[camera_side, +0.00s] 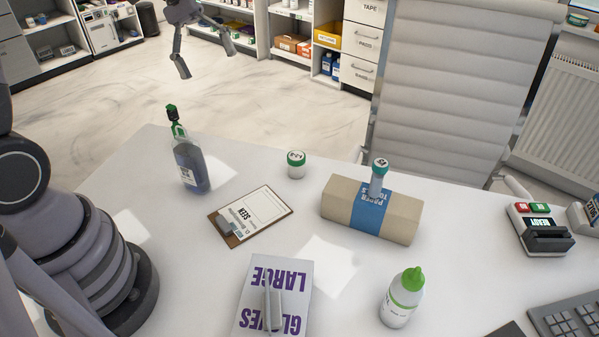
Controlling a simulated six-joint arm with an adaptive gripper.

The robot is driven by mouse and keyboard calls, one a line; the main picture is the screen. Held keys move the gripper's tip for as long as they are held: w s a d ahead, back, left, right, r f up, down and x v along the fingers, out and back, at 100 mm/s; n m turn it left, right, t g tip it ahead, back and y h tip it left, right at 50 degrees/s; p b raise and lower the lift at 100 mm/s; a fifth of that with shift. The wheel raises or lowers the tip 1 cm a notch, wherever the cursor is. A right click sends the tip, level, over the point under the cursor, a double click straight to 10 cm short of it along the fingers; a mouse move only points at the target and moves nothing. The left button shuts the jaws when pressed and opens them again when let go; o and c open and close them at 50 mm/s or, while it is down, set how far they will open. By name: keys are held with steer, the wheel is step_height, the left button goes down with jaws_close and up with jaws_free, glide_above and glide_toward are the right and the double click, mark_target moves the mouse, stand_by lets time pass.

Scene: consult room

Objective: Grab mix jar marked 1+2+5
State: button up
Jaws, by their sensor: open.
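A small white jar (296,168) with a green band and a pale marked lid stands upright on the white desk, near its far edge. The marking on the lid is too small to read for sure. My gripper (206,58) is at the top of the side view, with its two fingers spread wide and nothing between them. It appears raised well above the desk, apart from the jar. A slim teal-grey item (379,178) with a green, marked round top stands at the paper towel pack (400,218), right of the jar.
A glove box (272,297) and a green-capped bottle (402,298) are at the front. A card terminal (540,228) is at right. A chair (450,85) stands behind the desk.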

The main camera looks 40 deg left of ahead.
steer(key=w+a+f+n+t+h, duration=0.1)
steer(key=w+a+f+n+h, duration=0.1)
steer(key=w+f+n+h, duration=0.35)
steer(key=w+a+f+n+t+h, duration=0.1)
steer(key=w+a+f+n+h, duration=0.15)
steer(key=w+f, duration=0.55)
steer(key=n+t+h, duration=0.1)
steer(key=n+t, duration=0.6)
steer(key=n, duration=0.1)
glide_toward(295, 160)
steer(key=a, duration=0.1)
steer(key=f, duration=0.1)
steer(key=a, duration=0.1)
steer(key=shift+w+a+f, duration=0.25)
steer(key=shift+w+a, duration=0.05)
steer(key=shift+a, duration=0.1)
steer(key=shift+d+f, duration=0.2)
steer(key=x, duration=1.1)
steer(key=shift+w+d+r, duration=0.1)
steer(key=shift+w+d, duration=0.1)
steer(key=shift+d, duration=0.05)
steer(key=c, duration=1.3)
